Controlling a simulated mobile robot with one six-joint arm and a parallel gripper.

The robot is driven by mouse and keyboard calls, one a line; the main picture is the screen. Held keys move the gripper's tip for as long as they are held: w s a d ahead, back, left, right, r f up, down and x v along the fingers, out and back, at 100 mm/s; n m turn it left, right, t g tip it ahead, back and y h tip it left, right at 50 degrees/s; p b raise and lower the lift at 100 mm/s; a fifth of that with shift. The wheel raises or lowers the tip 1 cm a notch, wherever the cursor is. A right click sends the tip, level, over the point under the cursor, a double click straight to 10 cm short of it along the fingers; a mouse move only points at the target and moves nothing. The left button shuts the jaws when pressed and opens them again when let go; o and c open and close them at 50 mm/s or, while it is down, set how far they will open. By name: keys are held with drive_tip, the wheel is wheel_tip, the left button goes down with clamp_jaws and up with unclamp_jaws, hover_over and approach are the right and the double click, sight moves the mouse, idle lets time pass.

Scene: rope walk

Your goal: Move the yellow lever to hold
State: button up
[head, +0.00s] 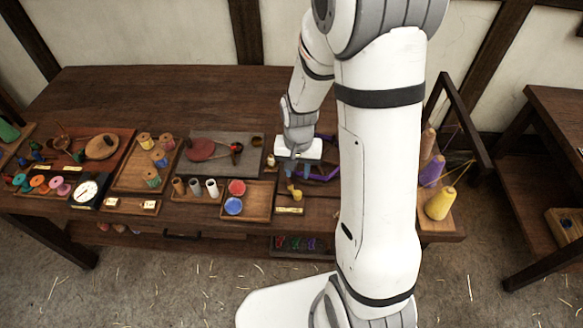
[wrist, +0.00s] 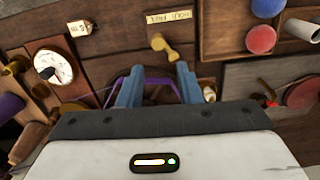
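The yellow lever (head: 296,193) stands at the front of the table, just behind a small brass label plate (head: 289,210). In the wrist view the lever (wrist: 166,48) is above my fingertips, its knob leaning to the upper left, towards the plate (wrist: 170,16). The plate's lettering is small and seems to read hold and free; I cannot tell which mark the lever points to. My gripper (wrist: 158,88) is open, with nothing between its two blue-grey fingers. It is apart from the lever, and in the head view it hangs behind the lever.
A purple frame (head: 320,172) lies close under my gripper. Yellow and purple thread cones (head: 440,203) stand to the right, beyond my arm. Bare tabletop is at the back left.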

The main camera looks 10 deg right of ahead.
sight(297, 193)
wheel_tip(297, 193, down, 11)
drive_tip(key=b, duration=0.8)
drive_tip(key=shift+d+f+b, duration=0.1)
drive_tip(key=shift+f+b, duration=0.05)
drive_tip(key=shift+b, duration=0.15)
drive_tip(key=shift+a, duration=1.25)
drive_tip(key=shift+w+a+b, duration=0.25)
drive_tip(key=shift+a+b, duration=0.05)
drive_tip(key=shift+a, duration=0.25)
drive_tip(key=shift+w+a, duration=0.65)
drive_tip(key=shift+a, duration=0.05)
drive_tip(key=shift+s+d, duration=0.15)
drive_tip(key=shift+r, duration=0.2)
wheel_tip(297, 193, up, 7)
drive_tip(key=p, duration=0.4)
drive_tip(key=shift+f, duration=0.15)
